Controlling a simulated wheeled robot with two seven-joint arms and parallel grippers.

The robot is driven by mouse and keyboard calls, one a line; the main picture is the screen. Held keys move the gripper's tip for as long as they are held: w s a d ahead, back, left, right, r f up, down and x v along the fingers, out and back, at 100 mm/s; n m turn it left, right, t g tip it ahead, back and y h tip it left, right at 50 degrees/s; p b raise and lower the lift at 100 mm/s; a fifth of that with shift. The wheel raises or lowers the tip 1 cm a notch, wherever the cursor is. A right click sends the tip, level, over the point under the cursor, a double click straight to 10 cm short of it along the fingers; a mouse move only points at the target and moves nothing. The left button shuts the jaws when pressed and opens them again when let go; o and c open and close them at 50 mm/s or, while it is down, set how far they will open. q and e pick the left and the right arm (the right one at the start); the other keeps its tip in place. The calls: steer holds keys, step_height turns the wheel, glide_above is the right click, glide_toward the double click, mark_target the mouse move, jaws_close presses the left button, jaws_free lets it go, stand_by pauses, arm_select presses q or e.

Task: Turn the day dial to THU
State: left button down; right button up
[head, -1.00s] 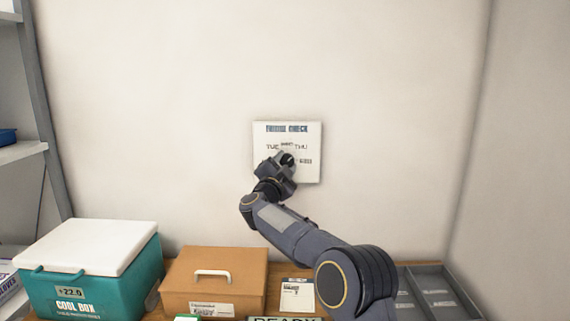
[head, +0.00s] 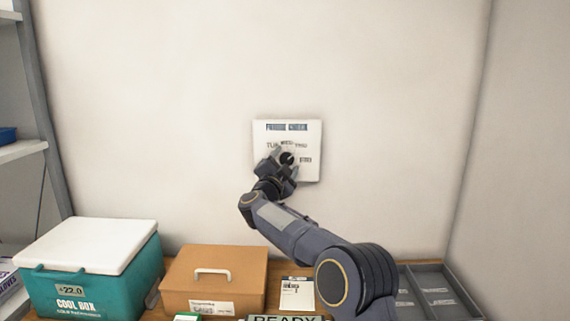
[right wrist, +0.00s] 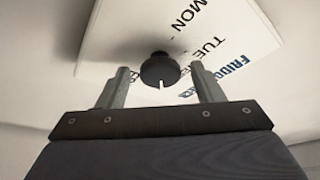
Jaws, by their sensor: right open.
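The white wall panel (head: 310,137) is headed FRIDGE CHECK and shows TUE, WED, THU and FRI around a black dial (head: 287,158). In the right wrist view, the panel (right wrist: 110,35) shows MON and TUE, and the round dial (right wrist: 160,70) has a pale pointer line. I cannot tell surely which day the line points at. My right gripper (head: 286,162) is open at the dial, with one finger on each side. In the right wrist view, gaps show between the dial and both fingers (right wrist: 160,76). The gripper hides the panel's lower left. My left gripper is not in view.
Below the panel, a bench holds a teal cool box (head: 105,285) with a white lid, an orange-brown box (head: 235,265) with a handle, a paper card (head: 297,294) and a grey divided tray (head: 435,285). Shelving stands at far left. The wall around the panel is bare.

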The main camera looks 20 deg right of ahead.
steer(key=b+v, duration=0.2)
steer(key=v, duration=0.5)
steer(key=shift+s+a+b, duration=0.2)
steer(key=shift+a+b, duration=0.05)
steer(key=shift+b, duration=0.05)
steer(key=s+a+f+n+t+y, duration=0.1)
steer(key=s+a+f+n+y, duration=0.1)
steer(key=s+n+y, duration=0.5)
steer(key=s+a+f+n+y, duration=0.1)
steer(key=s+a+n+y, duration=0.1)
steer(key=s+n+y, duration=0.55)
steer(key=s+a+f+n+g+y, duration=0.1)
steer(key=s+a+f+g, duration=0.1)
steer(key=s+f, duration=0.5)
steer(key=s+a+f+n+g+y, duration=0.1)
steer(key=s+f+g, duration=0.4)
steer(key=s, duration=0.9)
steer(key=s+a+f+n+g+y, duration=0.1)
steer(key=s+a+f+g, duration=0.1)
steer(key=s+f, duration=0.8)
steer(key=shift+s+a+f+g, duration=0.15)
steer(key=shift+a+f+g, duration=0.2)
steer(key=shift+g, duration=0.35)
